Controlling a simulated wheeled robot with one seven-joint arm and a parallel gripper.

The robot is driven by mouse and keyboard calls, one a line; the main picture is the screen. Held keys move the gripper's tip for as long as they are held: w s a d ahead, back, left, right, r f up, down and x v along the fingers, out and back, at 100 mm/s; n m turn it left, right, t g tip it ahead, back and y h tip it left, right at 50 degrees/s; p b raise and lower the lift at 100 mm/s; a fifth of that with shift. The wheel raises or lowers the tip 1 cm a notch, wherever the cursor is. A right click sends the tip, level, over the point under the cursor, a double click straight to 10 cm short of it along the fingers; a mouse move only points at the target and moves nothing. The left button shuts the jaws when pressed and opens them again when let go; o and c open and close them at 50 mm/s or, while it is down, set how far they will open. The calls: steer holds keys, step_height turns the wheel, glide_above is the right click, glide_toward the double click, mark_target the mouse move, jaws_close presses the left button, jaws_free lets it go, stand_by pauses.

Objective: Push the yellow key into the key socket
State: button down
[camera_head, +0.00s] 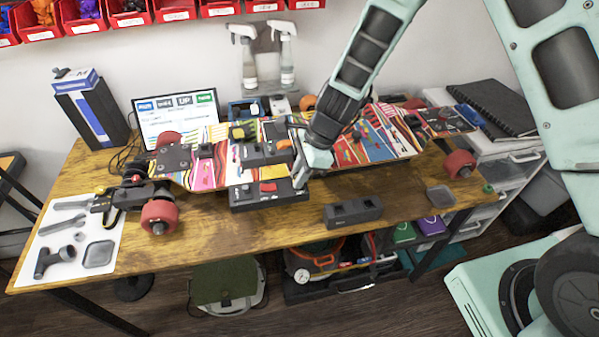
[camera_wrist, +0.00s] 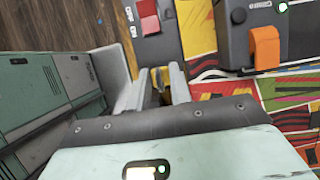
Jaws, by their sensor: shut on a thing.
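My gripper (camera_head: 303,178) points down at the right end of the black box with a red switch (camera_head: 268,187), in front of the skateboard deck. In the wrist view my gripper's fingers (camera_wrist: 160,82) are nearly together, with a small dull-yellow piece (camera_wrist: 157,77) showing between them. I take it to be the yellow key, mostly hidden by the fingers. The black box with the red switch (camera_wrist: 148,17) lies just beyond the fingertips. The key socket cannot be made out; I cannot tell whether the key touches it.
A dark box with an orange switch (camera_wrist: 265,47) is close to the right of the fingers. A patterned skateboard (camera_head: 375,143) with red wheels lies along the wooden table (camera_head: 230,242). A grey two-well block (camera_head: 353,212) stands near the front edge. Tools lie on a white mat (camera_head: 108,228) at left.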

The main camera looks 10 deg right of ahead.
steer(key=shift+f, duration=0.1)
steer(key=c, duration=0.9)
jaws_free()
steer(key=shift+r, duration=0.2)
steer(key=shift+r+p, duration=1.3)
steer(key=shift+p, duration=0.2)
step_height(320, 180, up, 6)
steer(key=p, duration=0.5)
steer(key=shift+p, duration=0.4)
